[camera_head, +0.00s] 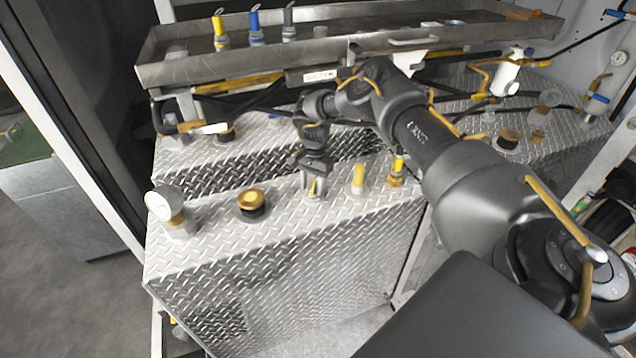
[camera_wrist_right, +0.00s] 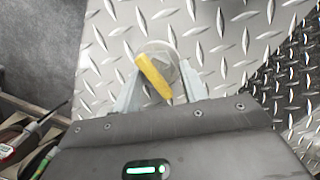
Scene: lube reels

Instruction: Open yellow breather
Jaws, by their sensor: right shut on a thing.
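My right gripper (camera_head: 314,180) points down over the diamond-plate tank top. It is shut on a yellow-handled breather (camera_head: 313,188) with a round grey base. In the right wrist view, the yellow handle (camera_wrist_right: 153,74) slants between the two pale fingers (camera_wrist_right: 160,88), with the base behind it. The fingers and arm hide part of the fitting. My left gripper is out of view.
A pressure gauge (camera_head: 160,205) and a gold-topped black cap (camera_head: 251,203) stand left on the tank top (camera_head: 290,225). A pale yellow post (camera_head: 358,179) and a yellow-topped fitting (camera_head: 396,172) stand close right of the gripper. A metal tray (camera_head: 200,70) spans the back.

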